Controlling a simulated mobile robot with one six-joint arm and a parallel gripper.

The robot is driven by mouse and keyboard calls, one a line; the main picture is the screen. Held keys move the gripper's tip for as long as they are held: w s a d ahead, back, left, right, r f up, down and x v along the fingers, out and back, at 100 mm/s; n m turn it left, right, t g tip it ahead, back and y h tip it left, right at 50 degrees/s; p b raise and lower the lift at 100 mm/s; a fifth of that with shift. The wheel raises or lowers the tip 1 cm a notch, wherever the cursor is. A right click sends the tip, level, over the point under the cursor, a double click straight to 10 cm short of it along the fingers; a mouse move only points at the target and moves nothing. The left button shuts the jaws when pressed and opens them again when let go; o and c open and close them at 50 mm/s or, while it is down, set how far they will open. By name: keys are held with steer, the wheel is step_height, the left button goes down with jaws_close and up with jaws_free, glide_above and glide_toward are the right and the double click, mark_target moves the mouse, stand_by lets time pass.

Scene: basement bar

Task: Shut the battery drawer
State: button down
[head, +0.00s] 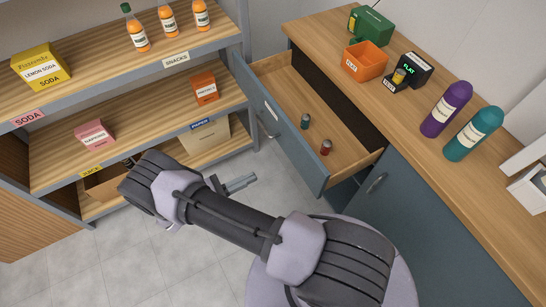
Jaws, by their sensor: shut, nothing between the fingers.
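The battery drawer (283,131) is pulled out from the wooden-topped counter. Its blue-grey front carries a white label and a bar handle and faces left. Inside, on the wooden floor, are a small teal battery (306,121) and a small red battery (326,147). My gripper (252,180) is shut and empty. It shows to the left of the drawer's near end, apart from the drawer front. My arm reaches up-left from the bottom of the view.
The counter (415,112) holds a green box, an orange bin (365,61), a black battery tester (409,70), and purple and teal bottles. A closed cabinet (400,205) lies below. Shelves (140,140) with soda and snacks stand left. Tiled floor (150,252) is clear.

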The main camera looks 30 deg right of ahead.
mark_target(296, 156)
steer(key=d+b, duration=0.1)
steer(key=d, duration=0.6)
steer(key=d+b, duration=0.1)
steer(key=d, duration=0.6)
steer(key=shift+w+d+f, duration=0.1)
steer(key=shift+w+d, duration=0.05)
steer(key=shift+w, duration=0.05)
steer(key=shift+d, duration=0.1)
